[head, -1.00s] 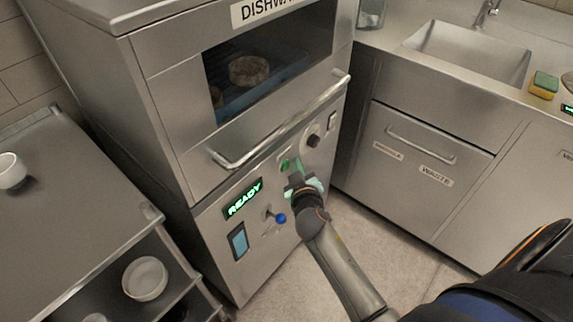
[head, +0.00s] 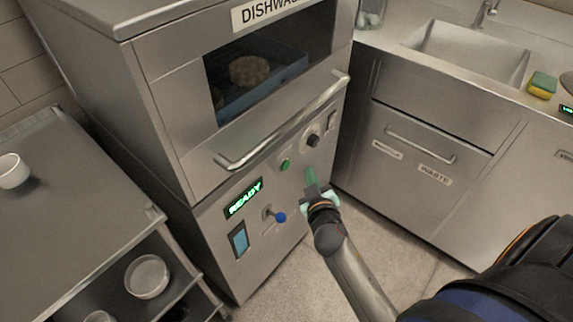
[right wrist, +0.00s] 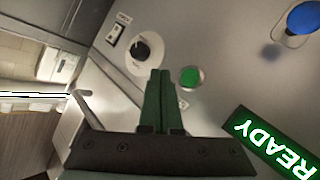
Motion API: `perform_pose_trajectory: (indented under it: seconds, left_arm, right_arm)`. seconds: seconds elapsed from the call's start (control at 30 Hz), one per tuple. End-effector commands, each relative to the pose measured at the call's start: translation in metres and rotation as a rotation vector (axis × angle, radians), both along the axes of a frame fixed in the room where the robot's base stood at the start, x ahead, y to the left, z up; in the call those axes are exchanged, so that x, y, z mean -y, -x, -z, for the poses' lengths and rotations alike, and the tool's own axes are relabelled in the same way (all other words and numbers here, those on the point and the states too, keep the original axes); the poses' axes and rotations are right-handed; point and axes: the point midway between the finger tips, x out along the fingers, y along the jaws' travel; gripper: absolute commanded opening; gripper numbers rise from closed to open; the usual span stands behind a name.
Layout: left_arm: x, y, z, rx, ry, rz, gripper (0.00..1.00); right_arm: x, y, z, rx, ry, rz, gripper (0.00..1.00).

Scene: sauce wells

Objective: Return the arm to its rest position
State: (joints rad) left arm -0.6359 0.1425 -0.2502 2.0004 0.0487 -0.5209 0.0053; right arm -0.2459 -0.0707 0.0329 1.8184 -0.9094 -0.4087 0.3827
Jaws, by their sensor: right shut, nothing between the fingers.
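My right gripper (head: 311,177) is shut and empty, in front of the lower panel of the dishwasher (head: 165,120). Its green fingers also show in the right wrist view (right wrist: 160,80), pressed together. In the head view the fingertips are to the right of the green button (head: 285,165), apart from it. The green button (right wrist: 189,77) is uncovered in the right wrist view, to the right of the fingers. My left gripper is not in view.
The panel has a lit READY display (head: 243,198), a blue-tipped lever (head: 280,217) and a black knob (head: 313,141). A long handle (head: 290,122) juts out above. A shelf cart (head: 70,190) with bowls stands left. A waste drawer (head: 420,150) and sink (head: 465,55) are right.

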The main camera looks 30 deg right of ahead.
Motion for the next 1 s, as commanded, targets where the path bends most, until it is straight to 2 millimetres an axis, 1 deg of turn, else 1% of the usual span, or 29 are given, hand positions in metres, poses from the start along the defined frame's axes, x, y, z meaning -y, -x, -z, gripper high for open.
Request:
perform_pose_trajectory:
  seconds: [0.03, 0.57, 0.67, 0.77, 0.9, 0.93, 1.0]
  left_arm:
    - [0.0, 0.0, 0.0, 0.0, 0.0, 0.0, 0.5]
    - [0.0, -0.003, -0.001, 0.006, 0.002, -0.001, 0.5]
    - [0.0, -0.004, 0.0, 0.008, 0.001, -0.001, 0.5]
    - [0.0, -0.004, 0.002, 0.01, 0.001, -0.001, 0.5]
    - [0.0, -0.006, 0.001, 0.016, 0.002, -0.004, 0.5]
    - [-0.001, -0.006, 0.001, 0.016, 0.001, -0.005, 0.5]
    - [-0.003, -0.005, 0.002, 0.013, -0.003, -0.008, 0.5]
  right_arm:
    - [-0.016, 0.01, 0.013, -0.025, -0.045, 0.001, 0.0]
    - [-0.016, 0.009, 0.014, -0.026, -0.045, 0.002, 0.0]
    - [-0.018, 0.004, 0.014, -0.025, -0.045, 0.001, 0.0]
    - [-0.023, -0.008, 0.014, -0.023, -0.045, 0.0, 0.0]
    - [-0.013, -0.008, 0.017, -0.021, -0.038, 0.0, 0.0]
    - [-0.011, -0.004, 0.018, -0.022, -0.039, 0.003, 0.0]
    - [-0.006, 0.01, 0.018, -0.024, -0.043, 0.007, 0.0]
